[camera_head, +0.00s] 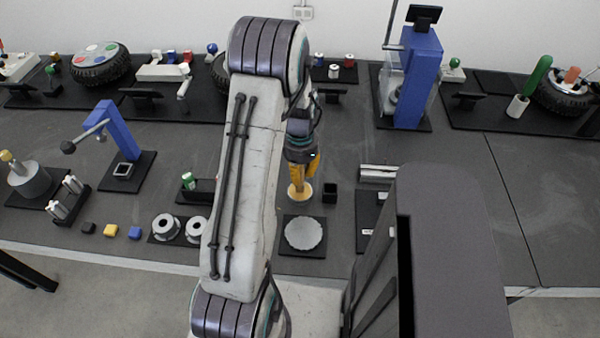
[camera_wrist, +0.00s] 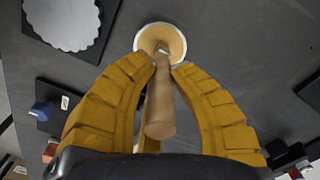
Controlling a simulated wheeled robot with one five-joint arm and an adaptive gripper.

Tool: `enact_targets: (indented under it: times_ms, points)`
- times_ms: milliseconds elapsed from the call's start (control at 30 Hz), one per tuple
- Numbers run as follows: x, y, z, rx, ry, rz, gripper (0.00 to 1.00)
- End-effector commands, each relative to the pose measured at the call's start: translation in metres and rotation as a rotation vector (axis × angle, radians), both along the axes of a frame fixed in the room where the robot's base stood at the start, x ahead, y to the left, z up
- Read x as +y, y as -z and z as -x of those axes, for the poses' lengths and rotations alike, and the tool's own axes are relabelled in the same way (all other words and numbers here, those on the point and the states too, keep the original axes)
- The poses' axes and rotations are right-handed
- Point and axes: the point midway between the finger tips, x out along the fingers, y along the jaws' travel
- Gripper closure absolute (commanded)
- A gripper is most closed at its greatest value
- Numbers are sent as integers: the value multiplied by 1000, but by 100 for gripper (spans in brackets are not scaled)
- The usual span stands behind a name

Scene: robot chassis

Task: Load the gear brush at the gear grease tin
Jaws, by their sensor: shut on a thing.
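My gripper (camera_head: 302,168) points down with its yellow fingers closed. In the wrist view, my gripper (camera_wrist: 164,68) is shut on the gear brush (camera_wrist: 161,108), whose tan handle lies between the fingers. The brush's far end lies over the open gear grease tin (camera_wrist: 179,38), a pale round tin with tan grease. I cannot tell whether the bristles touch the grease. In the head view, the tin (camera_head: 299,198) stands directly below the fingertips. The grey toothed gear (camera_head: 303,233) lies flat on a dark plate in front of the tin, and the gear shows at top left in the wrist view (camera_wrist: 60,18).
A small black square holder (camera_head: 329,193) stands right of the tin. Two grey flanged spools (camera_head: 166,227) lie left of the gear. A blue press (camera_head: 408,80) stands at the back right. My arm hides part of the table's middle.

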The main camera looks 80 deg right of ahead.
Motion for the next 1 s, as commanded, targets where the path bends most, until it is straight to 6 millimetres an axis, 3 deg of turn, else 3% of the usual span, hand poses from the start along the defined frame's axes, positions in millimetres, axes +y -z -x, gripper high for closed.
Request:
enact_targets:
  times_ms: [267, 1000]
  points:
    - [1, -4, 0, 0, 0, -3, 100]
    - [0, -56, 0, 0, 0, 0, 100]
